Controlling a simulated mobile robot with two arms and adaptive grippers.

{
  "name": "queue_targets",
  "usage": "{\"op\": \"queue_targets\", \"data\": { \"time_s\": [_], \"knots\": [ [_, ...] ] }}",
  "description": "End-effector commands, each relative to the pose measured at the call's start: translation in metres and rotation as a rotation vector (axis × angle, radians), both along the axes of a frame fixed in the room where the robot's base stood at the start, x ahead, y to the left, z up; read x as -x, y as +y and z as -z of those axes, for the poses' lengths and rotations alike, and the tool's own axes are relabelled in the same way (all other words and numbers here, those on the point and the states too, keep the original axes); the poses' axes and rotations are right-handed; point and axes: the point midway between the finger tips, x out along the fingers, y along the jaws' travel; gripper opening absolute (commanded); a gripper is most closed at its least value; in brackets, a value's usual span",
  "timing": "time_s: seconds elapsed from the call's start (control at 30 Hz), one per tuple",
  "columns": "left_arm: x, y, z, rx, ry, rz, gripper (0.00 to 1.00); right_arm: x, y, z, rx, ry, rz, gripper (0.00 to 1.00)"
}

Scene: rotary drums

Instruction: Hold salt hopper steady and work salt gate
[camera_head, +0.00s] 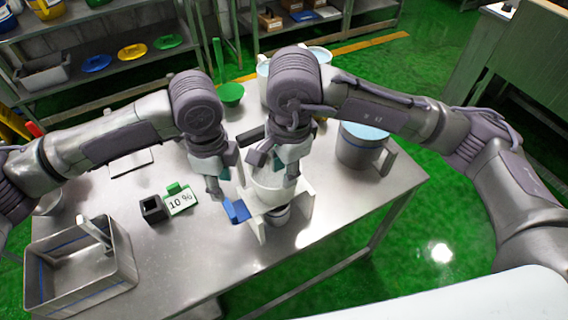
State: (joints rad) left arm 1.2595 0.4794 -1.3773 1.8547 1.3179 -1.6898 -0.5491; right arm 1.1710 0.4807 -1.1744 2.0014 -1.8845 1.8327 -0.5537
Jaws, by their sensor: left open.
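The white salt hopper (266,193) stands upright in its white frame near the middle of the steel table. A blue piece, which looks like the salt gate (237,211), sticks out at the hopper's lower left. My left gripper (218,190) is open, pointing down just above and left of the blue piece; whether it touches is unclear. My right gripper (274,168) is at the hopper's top rim and covers part of it. I cannot tell whether its fingers are closed on the rim. The hopper's far side and inside are partly hidden.
A green-and-white "10 %" card (180,201) and a small dark box (154,209) lie left of the hopper. A metal bin (80,272) is at front left. The table's front right is clear.

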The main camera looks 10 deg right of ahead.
Motion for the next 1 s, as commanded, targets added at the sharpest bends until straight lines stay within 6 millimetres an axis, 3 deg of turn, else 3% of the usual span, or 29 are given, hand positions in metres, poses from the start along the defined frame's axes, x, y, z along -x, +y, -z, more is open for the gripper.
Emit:
{"op": "queue_targets", "data": {
  "time_s": [0.17,0.7,1.0],
  "knots": [
    [0.0,0.0,0.0,0.0,0.0,0.0,0.42,-0.005,0.0,0.006,0.01,-0.036,-0.004,0.32],
    [0.0,0.0,0.0,0.0,0.0,0.0,0.42,-0.014,0.004,0.105,0.01,-0.031,-0.001,0.32],
    [0.0,0.0,0.0,0.0,0.0,0.0,0.42,-0.018,0.006,0.131,0.009,-0.034,-0.003,0.32]
  ]
}}
